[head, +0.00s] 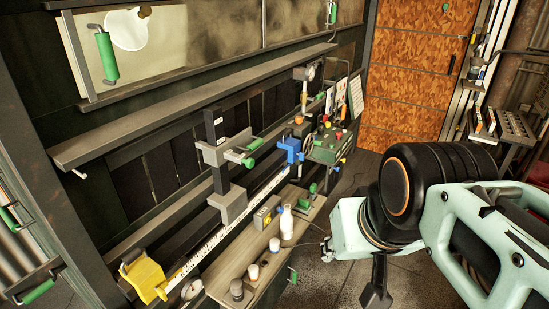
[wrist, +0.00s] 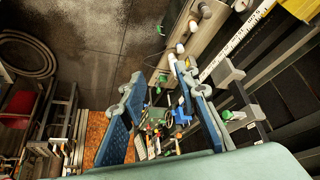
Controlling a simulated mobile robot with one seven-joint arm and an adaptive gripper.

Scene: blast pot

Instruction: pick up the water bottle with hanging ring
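A pale bottle (head: 287,224) stands upright on the narrow wooden shelf (head: 240,262) along the wall. It looks like the water bottle, but a hanging ring cannot be made out. In the wrist view a pale bottle (wrist: 172,64) shows beside the tip of the right-hand finger, partly hidden by it. My gripper (wrist: 158,80) is open, with its two blue fingers well apart and no object held between them. In the head view my arm comes in from the right, its end to the right of the bottle and apart from it.
Small containers, a white one (head: 274,245), another (head: 253,272) and a grey one (head: 237,289), line the shelf in front of the bottle. A green control box (head: 332,145) stands beyond. The floor right of the shelf looks clear.

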